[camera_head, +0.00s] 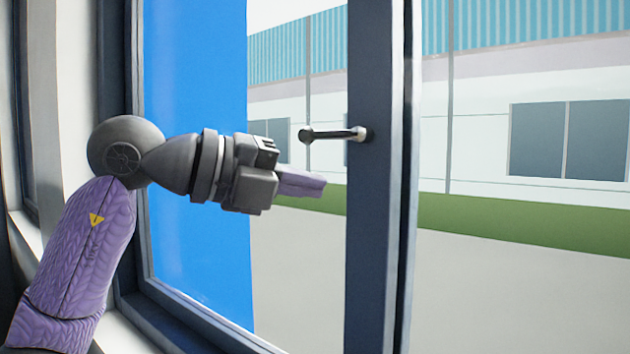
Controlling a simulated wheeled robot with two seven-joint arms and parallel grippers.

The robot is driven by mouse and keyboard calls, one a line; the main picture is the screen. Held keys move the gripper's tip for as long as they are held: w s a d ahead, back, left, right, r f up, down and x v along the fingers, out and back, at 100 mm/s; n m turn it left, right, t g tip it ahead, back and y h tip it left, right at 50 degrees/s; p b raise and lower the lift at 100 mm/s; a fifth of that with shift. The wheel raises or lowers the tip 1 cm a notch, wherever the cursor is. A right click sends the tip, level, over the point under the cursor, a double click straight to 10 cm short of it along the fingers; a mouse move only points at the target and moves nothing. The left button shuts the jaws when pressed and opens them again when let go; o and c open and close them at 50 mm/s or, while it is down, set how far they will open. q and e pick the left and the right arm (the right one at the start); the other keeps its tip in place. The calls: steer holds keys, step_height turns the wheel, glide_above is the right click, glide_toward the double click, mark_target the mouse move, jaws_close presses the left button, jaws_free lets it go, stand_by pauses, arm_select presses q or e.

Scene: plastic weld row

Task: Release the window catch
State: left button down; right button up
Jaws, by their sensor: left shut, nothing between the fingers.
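The window catch (334,134) is a dark lever handle with a light shaft, mounted on the grey window frame post (372,220). It points left from its pivot and lies roughly level. My left gripper (303,184) comes in from the left, its purple fingers shut and empty. In the picture its tips are below and a little left of the handle, apart from it. How far apart they are in depth I cannot tell. My right gripper is not in view.
The window sash (205,312) has a dark frame along the bottom and left. A blue panel (195,60) shows behind the glass at left. Outside are a pale building (480,140) and a grass strip (500,220). The space around the handle looks clear.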

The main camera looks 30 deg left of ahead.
arm_select(q)
steer(key=s+r, duration=0.5)
steer(key=s, duration=0.3)
steer(key=shift+a+p, duration=0.3)
